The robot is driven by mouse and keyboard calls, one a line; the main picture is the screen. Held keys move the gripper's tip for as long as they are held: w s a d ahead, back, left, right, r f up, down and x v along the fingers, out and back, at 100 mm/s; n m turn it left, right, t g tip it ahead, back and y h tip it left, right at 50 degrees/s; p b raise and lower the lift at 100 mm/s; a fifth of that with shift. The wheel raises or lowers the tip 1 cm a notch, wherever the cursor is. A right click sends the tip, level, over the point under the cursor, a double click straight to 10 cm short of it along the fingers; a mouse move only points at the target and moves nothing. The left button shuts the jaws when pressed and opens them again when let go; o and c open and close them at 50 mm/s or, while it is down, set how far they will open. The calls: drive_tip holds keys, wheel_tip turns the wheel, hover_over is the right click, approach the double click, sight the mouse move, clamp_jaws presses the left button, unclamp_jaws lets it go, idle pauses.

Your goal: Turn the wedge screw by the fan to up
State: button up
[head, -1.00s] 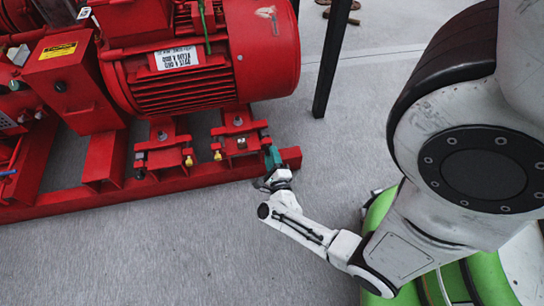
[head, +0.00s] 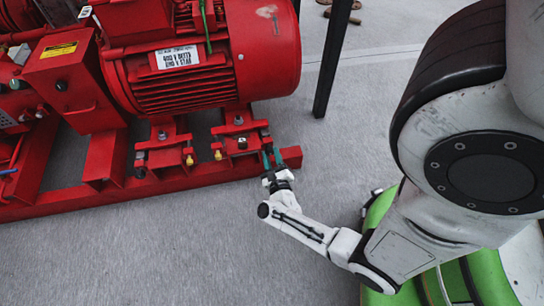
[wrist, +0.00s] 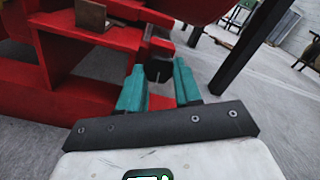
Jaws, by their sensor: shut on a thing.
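The wedge screw shows in the wrist view as a dark, block-like head (wrist: 158,69) at the end of a red bracket. My gripper (wrist: 159,72) has its two teal fingers on either side of this head, shut on it. In the head view my gripper (head: 271,158) is at the right end of the motor's red foot, below the rounded end of the red motor (head: 200,62). The screw is too small there to make out its turn.
The red base frame (head: 120,197) runs along the floor under the motor. Yellow-tipped fittings (head: 188,160) sit left of my gripper. A black post (head: 332,60) stands at the right. The grey floor in front is clear.

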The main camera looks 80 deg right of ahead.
drive_tip(key=shift+f, duration=0.1)
idle(0.3)
drive_tip(key=o, duration=1)
drive_tip(key=shift+o, duration=0.2)
drive_tip(key=p+v, duration=0.2)
drive_tip(key=v, duration=0.9)
drive_tip(key=shift+d, duration=0.1)
